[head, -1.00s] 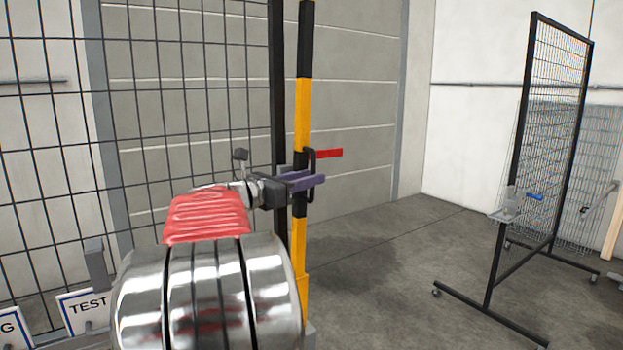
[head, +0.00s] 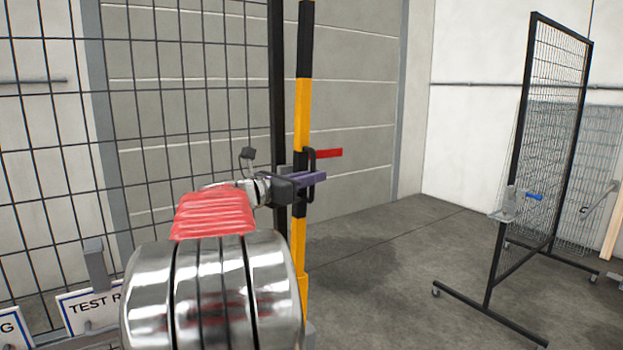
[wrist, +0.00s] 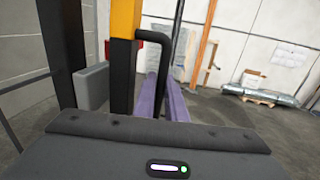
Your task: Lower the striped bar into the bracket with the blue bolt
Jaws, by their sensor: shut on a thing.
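The yellow-and-black striped bar (head: 302,110) stands upright close beside a black fence post (head: 277,90). It has a black loop handle (head: 311,160) and a red tab (head: 328,153). My gripper (head: 316,179), with purple fingers, is shut on the handle. In the wrist view the fingers (wrist: 165,100) lie on either side of the handle (wrist: 184,45), beside the bar (wrist: 124,50). The bracket (head: 507,204) with the blue bolt (head: 535,197) is on the wheeled mesh frame at right, apart from the bar. The bar's bottom end is partly hidden by my arm.
The mesh fence (head: 190,100) is at left, with signs (head: 90,308) low down. A grey block (wrist: 92,87) is by the post in the wrist view. The wheeled mesh frame (head: 498,265) stands at right. Open floor (head: 385,270) lies between.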

